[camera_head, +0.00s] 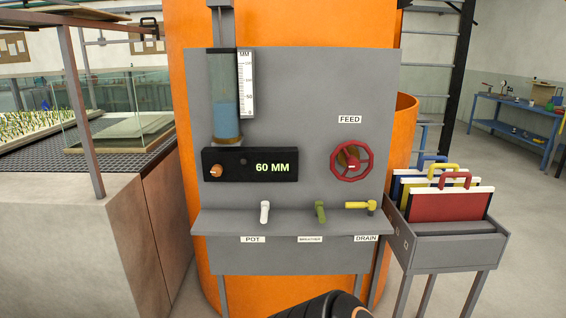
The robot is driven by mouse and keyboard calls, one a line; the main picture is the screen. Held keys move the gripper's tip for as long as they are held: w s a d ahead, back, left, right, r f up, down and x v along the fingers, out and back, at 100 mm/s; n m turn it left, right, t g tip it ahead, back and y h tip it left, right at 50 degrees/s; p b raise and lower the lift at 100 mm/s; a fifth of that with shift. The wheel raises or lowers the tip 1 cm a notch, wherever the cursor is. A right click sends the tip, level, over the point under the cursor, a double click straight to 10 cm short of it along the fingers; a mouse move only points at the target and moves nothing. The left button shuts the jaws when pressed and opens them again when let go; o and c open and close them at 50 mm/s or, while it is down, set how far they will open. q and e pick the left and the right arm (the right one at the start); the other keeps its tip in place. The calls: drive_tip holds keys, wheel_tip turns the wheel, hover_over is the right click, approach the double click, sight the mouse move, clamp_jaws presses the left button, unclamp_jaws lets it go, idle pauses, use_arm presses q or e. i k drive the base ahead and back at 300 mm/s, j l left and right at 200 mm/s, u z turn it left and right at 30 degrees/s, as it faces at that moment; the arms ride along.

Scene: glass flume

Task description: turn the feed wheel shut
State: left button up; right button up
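The red feed wheel (352,160) is mounted on the grey panel (300,90), under a white label reading FEED (350,119). It is a round handwheel with a brownish hub. Nothing touches it. How far it is turned cannot be told. A black display (250,164) left of it reads 60 MM in green. Above the display, a clear tube (225,100) holds blue liquid beside a white MM scale (246,84). Neither gripper shows. A dark rounded part of mine is at the bottom edge.
Below the panel, a grey shelf has a white POT handle (265,211), a green BREATHER handle (320,211) and a yellow DRAIN handle (362,206). A bin (452,241) of coloured handled boards stands at right. A large flume base (80,220) stands at left.

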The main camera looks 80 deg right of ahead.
sight(353, 164)
drive_tip(key=z, duration=2.95)
drive_tip(key=i, duration=0.2)
